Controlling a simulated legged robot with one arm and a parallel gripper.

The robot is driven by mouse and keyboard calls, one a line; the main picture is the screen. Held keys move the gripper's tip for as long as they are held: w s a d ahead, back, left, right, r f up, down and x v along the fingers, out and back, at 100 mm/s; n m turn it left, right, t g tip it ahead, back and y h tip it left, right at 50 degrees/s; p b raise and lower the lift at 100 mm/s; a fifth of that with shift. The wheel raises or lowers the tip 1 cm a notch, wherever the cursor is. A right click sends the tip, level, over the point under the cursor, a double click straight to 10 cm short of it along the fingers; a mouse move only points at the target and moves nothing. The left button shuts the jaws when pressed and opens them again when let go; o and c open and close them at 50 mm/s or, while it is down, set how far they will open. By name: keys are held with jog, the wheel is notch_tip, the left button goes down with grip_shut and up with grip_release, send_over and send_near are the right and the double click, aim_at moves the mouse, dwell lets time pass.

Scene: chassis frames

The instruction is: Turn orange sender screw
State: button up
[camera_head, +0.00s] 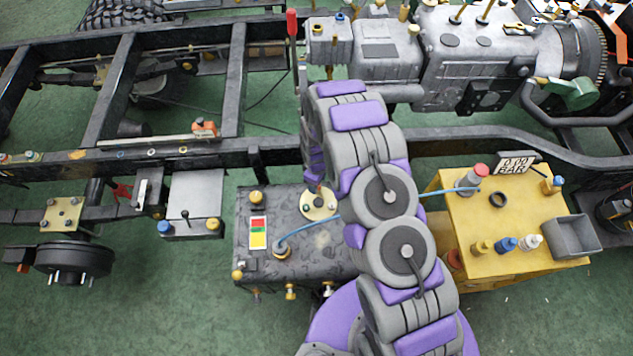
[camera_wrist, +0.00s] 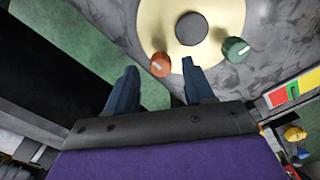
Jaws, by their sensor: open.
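The orange screw (camera_wrist: 160,64) is a small round knob with a pale mark, on the rim of a cream round sender plate (camera_wrist: 222,13). A green screw (camera_wrist: 235,49) and a dark central knob (camera_wrist: 191,28) are on the same plate. My gripper (camera_wrist: 158,70) is open and empty; in the wrist view the orange screw appears between its fingertips, and I cannot tell the remaining distance or any contact. In the head view the plate (camera_head: 311,209) is on top of the dark tank (camera_head: 262,209), with my arm partly over it.
A yellow cart (camera_head: 467,222) with a gauge, coloured caps and a grey bin (camera_head: 572,237) stands right of the tank. A blue hose (camera_head: 300,231) leaves the tank top. A colour label (camera_head: 258,232) is left of the plate. The chassis rail (camera_head: 270,152) runs behind.

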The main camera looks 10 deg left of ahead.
notch_tip(320, 180, up, 16)
jog(key=p, duration=0.2)
jog(key=shift+a, duration=0.1)
dwell(0.5)
